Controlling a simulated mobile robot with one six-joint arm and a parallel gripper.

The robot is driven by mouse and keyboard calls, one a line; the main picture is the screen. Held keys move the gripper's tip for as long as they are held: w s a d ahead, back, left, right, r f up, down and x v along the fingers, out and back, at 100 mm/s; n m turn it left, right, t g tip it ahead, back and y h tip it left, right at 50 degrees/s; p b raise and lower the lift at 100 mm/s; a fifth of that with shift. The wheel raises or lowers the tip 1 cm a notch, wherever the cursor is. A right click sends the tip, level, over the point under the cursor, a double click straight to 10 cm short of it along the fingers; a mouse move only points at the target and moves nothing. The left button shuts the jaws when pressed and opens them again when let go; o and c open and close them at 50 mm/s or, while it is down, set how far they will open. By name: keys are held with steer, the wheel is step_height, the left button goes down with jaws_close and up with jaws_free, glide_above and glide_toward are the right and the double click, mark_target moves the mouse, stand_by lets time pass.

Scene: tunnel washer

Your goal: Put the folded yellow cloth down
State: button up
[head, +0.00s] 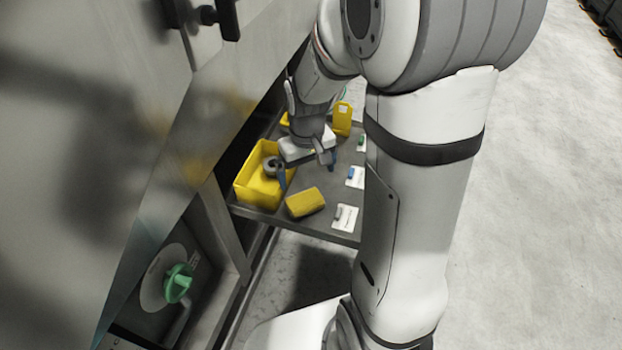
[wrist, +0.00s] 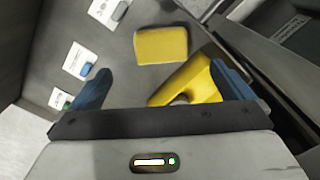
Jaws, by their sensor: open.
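The folded yellow cloth (head: 305,202) lies flat on the grey shelf top, near its front edge, to the right of the yellow bin. It also shows in the wrist view (wrist: 161,45), beyond my fingertips and clear of them. My gripper (head: 308,175) is open, with its blue fingers spread and nothing between them that I can see it holding. In the wrist view my gripper (wrist: 166,88) has the yellow bin near its right finger; I cannot tell whether they touch.
The yellow bin (head: 243,190) holds a grey round part (head: 271,165). Several white cards with small coloured items, such as this card (head: 345,217), line the right side of the shelf top (head: 325,222). A yellow object (head: 342,118) stands behind. A large metal housing (head: 130,120) borders the left.

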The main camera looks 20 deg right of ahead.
steer(key=s+r+m+t, duration=0.1)
steer(key=s+r, duration=0.7)
steer(key=s, duration=0.4)
steer(key=shift+s+a+r+m, duration=0.15)
steer(key=shift+a+r+m, duration=0.1)
steer(key=shift+r+m, duration=0.15)
stand_by(0.3)
steer(key=n+g, duration=0.1)
steer(key=n, duration=0.1)
glide_toward(305, 200)
steer(key=shift+s+d+f+b, duration=0.15)
steer(key=shift+s+f+b, duration=0.2)
steer(key=shift+s+b, duration=0.15)
steer(key=shift+w+f, duration=0.25)
steer(key=shift+f, duration=0.45)
steer(key=f+b, duration=0.1)
steer(key=f, duration=0.1)
steer(key=f+b, duration=0.1)
steer(key=f, duration=0.2)
steer(key=f+b, duration=0.1)
steer(key=f, duration=0.1)
steer(key=shift+w+f+b, duration=0.15)
steer(key=shift+w+b, duration=0.15)
steer(key=shift+b, duration=0.05)
